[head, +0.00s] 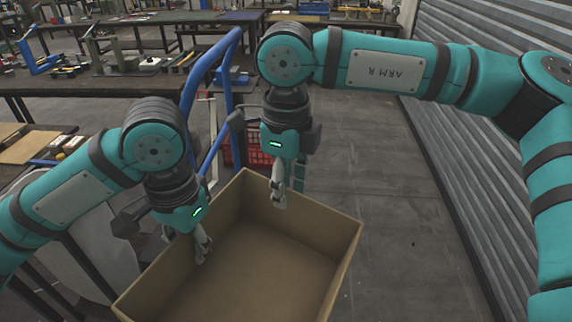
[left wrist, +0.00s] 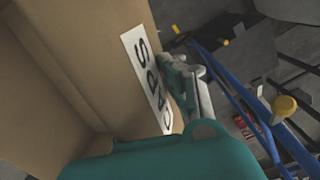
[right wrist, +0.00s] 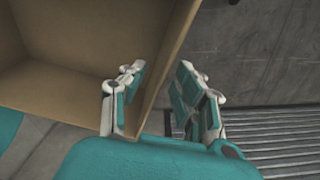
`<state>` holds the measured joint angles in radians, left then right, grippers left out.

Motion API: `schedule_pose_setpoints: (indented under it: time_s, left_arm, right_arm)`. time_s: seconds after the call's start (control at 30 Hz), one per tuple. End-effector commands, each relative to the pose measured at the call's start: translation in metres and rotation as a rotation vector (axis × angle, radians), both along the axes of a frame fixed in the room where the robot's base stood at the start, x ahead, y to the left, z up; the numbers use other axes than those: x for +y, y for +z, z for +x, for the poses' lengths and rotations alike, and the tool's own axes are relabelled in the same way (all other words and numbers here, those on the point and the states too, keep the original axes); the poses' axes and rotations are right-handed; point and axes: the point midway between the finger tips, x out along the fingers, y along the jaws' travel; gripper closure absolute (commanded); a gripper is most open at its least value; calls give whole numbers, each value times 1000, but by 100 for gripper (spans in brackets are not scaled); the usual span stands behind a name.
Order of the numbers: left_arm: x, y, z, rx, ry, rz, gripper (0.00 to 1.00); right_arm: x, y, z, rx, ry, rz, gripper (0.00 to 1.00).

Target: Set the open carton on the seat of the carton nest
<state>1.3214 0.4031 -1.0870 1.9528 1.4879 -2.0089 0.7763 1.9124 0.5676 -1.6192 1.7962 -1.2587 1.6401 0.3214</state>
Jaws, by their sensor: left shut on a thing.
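The open carton (head: 270,260) is a brown, empty box, open side up, in the lower middle of the head view. Its label reading "CAPS" (left wrist: 147,72) shows in the left wrist view. My left gripper (head: 203,247) is shut on the carton's left wall. My right gripper (head: 279,192) is at the back wall; in the right wrist view its fingers (right wrist: 157,98) stand on both sides of the wall (right wrist: 168,55), with a gap on the outer side. The carton's underside is hidden. I cannot pick out the carton nest.
A blue-framed cart (head: 222,80) with a red crate (head: 238,145) stands just behind the carton. Workbenches with tools (head: 110,72) lie at the back and left. A ribbed metal shutter (head: 480,130) runs along the right. Bare floor (head: 385,180) lies between carton and shutter.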

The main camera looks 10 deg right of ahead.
Motion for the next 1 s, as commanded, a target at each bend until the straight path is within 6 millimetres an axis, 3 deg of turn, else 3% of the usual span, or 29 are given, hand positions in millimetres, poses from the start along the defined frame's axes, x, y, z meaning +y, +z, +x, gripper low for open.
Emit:
schedule_pose_setpoints:
  time_s: [0.1,0.33,0.77,1.0]
  left_arm:
    - [0,0,0,0,0,-1,100]
    - [0,0,0,0,0,-1,100]
    - [0,0,0,0,0,-1,100]
    - [0,0,0,0,0,-1,100]
  right_arm:
    - [0,-24,-1,3,1,0,68]
    - [0,-57,0,1,2,1,68]
    - [0,-68,0,0,2,2,68]
    - [0,-68,0,0,2,2,96]
